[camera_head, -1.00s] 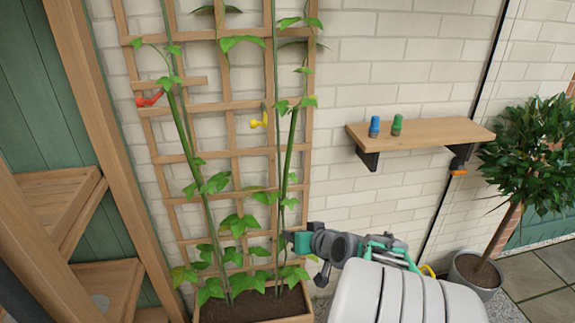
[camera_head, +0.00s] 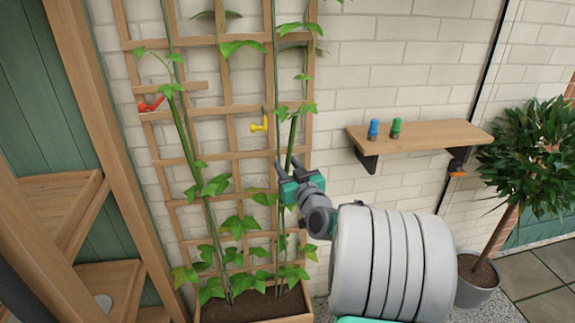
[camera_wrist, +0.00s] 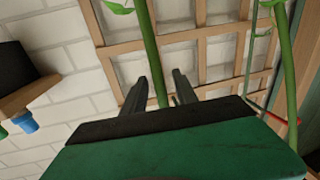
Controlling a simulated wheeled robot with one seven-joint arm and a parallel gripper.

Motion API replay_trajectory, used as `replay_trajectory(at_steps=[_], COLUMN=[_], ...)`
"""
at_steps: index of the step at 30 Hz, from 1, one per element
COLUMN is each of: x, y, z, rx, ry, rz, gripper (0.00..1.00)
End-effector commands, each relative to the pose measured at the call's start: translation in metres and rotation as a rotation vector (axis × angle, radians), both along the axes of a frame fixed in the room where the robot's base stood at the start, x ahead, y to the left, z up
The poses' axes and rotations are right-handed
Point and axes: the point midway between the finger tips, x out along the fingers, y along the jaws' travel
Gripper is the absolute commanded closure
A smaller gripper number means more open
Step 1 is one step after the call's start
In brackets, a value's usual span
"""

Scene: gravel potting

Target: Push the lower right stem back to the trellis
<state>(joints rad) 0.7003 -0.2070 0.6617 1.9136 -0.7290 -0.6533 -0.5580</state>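The right stem (camera_head: 293,140) is a green stalk rising from the planter on the right side of the wooden trellis (camera_head: 232,155). My gripper (camera_head: 286,168) is at its lower half, fingers pointing up toward it. In the wrist view my gripper (camera_wrist: 161,88) has its two dark fingers apart, and the right stem (camera_wrist: 150,45) shows in the gap between them. I cannot tell whether the fingers touch it. The trellis slats (camera_wrist: 215,28) lie behind the stem. Part of the stem is hidden behind my gripper in the head view.
A left stem (camera_head: 185,130) climbs the trellis's other side. A red clip (camera_head: 150,104) and a yellow clip (camera_head: 259,126) are on the trellis. The planter (camera_head: 258,318) stands below. A wall shelf (camera_head: 430,137) holds a blue (camera_head: 373,129) and a green piece (camera_head: 396,128).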

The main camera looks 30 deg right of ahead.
Motion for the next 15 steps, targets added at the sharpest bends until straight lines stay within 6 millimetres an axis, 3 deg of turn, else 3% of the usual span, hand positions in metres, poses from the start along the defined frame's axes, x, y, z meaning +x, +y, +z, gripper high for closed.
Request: replay_trajectory(at_steps=[3,15], x=[-0.0003,-0.0006], y=[-0.0001,-0.0001], z=[-0.0003,-0.0003], rx=[0.000,0.000], ry=[0.000,0.001], rz=[0.000,0.000], gripper=[0.66,0.99])
